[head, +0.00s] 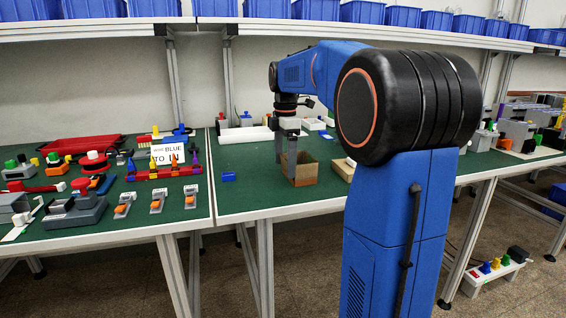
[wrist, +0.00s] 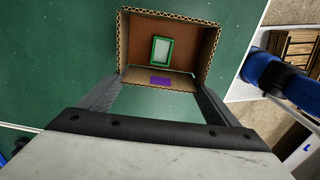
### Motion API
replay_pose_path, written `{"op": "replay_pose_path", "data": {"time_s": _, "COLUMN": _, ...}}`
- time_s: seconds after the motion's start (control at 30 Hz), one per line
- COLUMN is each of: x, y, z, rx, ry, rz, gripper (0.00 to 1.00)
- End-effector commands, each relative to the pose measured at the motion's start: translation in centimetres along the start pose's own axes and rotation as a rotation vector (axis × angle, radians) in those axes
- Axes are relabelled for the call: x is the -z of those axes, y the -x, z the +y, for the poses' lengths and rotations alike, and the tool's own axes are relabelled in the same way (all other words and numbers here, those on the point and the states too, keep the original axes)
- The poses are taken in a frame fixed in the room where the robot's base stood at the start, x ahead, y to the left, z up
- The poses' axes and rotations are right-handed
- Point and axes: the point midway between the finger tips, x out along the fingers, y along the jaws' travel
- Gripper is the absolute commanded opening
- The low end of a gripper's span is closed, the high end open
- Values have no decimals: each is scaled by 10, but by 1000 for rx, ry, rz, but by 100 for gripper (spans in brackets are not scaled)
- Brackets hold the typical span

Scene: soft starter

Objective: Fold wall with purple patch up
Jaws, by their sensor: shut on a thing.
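A small brown cardboard box (head: 308,175) stands on the green table in the head view. In the wrist view, the box (wrist: 196,45) shows corrugated edges, with a green-framed pale rectangle (wrist: 161,50) inside. A purple patch (wrist: 161,80) is on the near wall (wrist: 135,76), which looks low or leaned over; its exact angle is hard to tell. My gripper (wrist: 160,88) points down at this near side, with one finger at each end of the wall, and is shut on it across its width. In the head view, my gripper (head: 289,160) is at the left of the box.
A small blue block (head: 229,176) lies left of the box. A lighter box (head: 343,168) stands just right of it. Fixtures and a sign reading "BLUE" (head: 167,155) fill the left table.

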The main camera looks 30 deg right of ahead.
Motion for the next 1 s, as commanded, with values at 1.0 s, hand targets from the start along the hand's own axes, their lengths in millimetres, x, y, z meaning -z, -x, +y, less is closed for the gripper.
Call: {"op": "replay_pose_path", "data": {"time_s": 1.0, "x": -1, "y": 50, "z": 2, "rx": -2, "ry": 0, "rz": 4, "gripper": 100}}
